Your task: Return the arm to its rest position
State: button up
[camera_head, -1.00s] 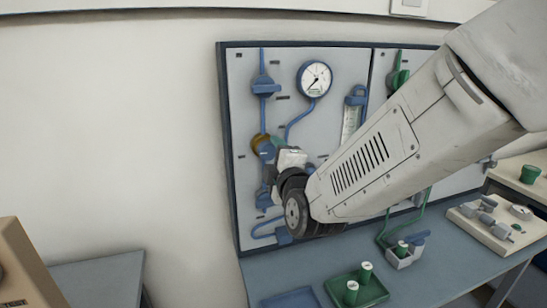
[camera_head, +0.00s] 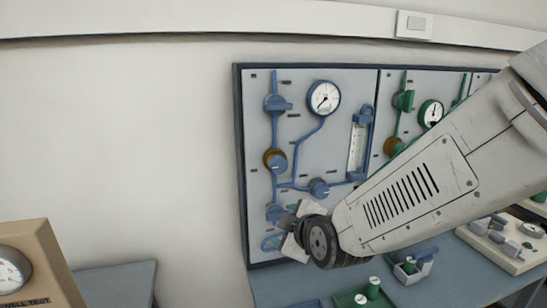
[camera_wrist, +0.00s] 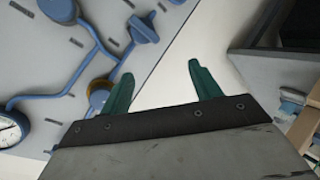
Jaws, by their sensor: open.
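My gripper shows in the wrist view (camera_wrist: 160,88) with its two green fingers apart and nothing between them. In the head view my arm comes in from the right, and its wrist end is in front of the lower left part of the gas panel (camera_head: 345,85). The gripper fingers are mostly hidden there behind the wrist. The panel carries blue pipes, a round gauge (camera_head: 323,97), a blue valve knob (camera_head: 277,162) and a clear flow tube (camera_head: 357,147). I cannot tell whether the gripper touches the panel.
A blue-grey bench (camera_head: 440,282) stands below the panel. On it are a green tray (camera_head: 350,299) with green-and-white containers, a small holder (camera_head: 408,273) and a beige fixture board (camera_head: 505,248). A tan box with a dial (camera_head: 40,245) stands at lower left. The wall left of the panel is clear.

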jog(key=s+d+f+m+g+h, duration=0.2)
jog(key=s+d+m+g, duration=0.5)
jog(key=s+d, duration=0.3)
jog(key=s+d+r+m+g+h, duration=0.1)
jog(key=s+d+r+m, duration=0.3)
jog(key=s+d, duration=0.2)
jog(key=s+d+r+m+g+h, duration=0.1)
jog(key=s+d+r+m+g, duration=0.1)
jog(key=s+d+r+m, duration=0.2)
jog(key=s+d, duration=0.3)
jog(key=s, duration=0.3)
jog(key=shift+s+h, duration=0.35)
jog(key=shift+h, duration=0.05)
